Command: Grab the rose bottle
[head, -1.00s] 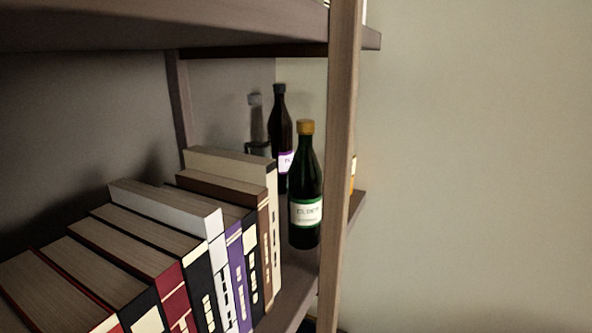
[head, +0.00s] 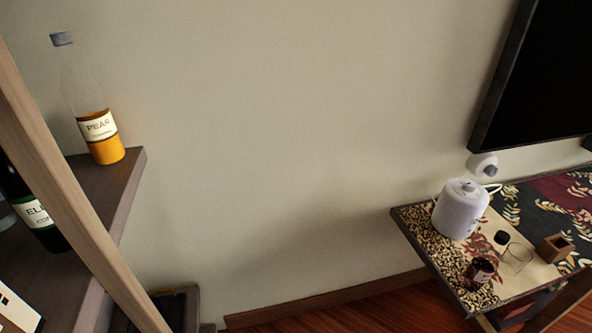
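No bottle in view carries a label I can read as rose. A dark green bottle (head: 50,238) with a label starting "EL" stands nearer, partly hidden by the wooden post and cut by the left edge. My gripper is not in view.
The shelf board (head: 120,195) ends at the bare wall, with a slanting wooden post (head: 75,205) in front. A patterned table (head: 425,232) at right holds a white kettle (head: 460,209), a dark red jar (head: 480,271), a glass (head: 517,258) and a wooden box (head: 555,249).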

